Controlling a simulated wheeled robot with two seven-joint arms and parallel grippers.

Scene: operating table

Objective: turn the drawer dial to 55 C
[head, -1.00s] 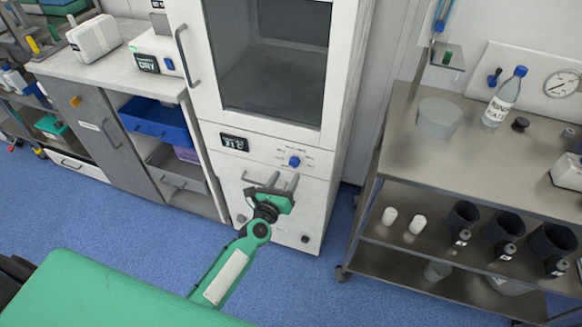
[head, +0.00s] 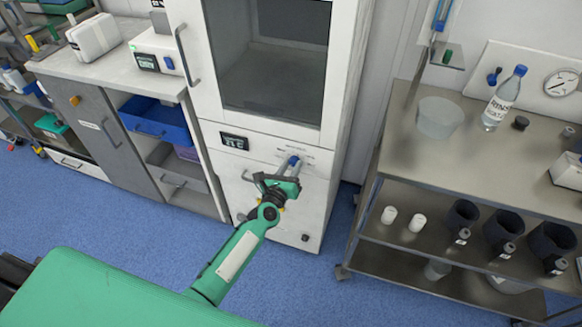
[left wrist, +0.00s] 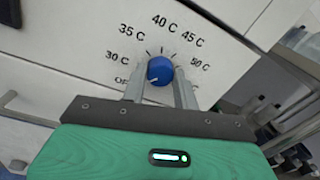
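The blue drawer dial (left wrist: 160,70) is on the white cabinet's lower front, ringed by printed marks from OFF through 30 C, 35 C, 40 C, 45 C to 50 C. A pale mark on it points lower left, towards OFF. No 55 C label is visible; my right-hand finger covers part of that side. My left gripper (left wrist: 161,88) is open, its two fingers on either side of the dial with small gaps seeming to show. In the head view, the left gripper (head: 287,168) reaches up to the dial (head: 293,160). My right gripper is not in view.
The warming cabinet (head: 225,170) has a glass door above and a small dark display (head: 235,142) left of the dial. A steel trolley (head: 400,180) stands right with bottles and cups.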

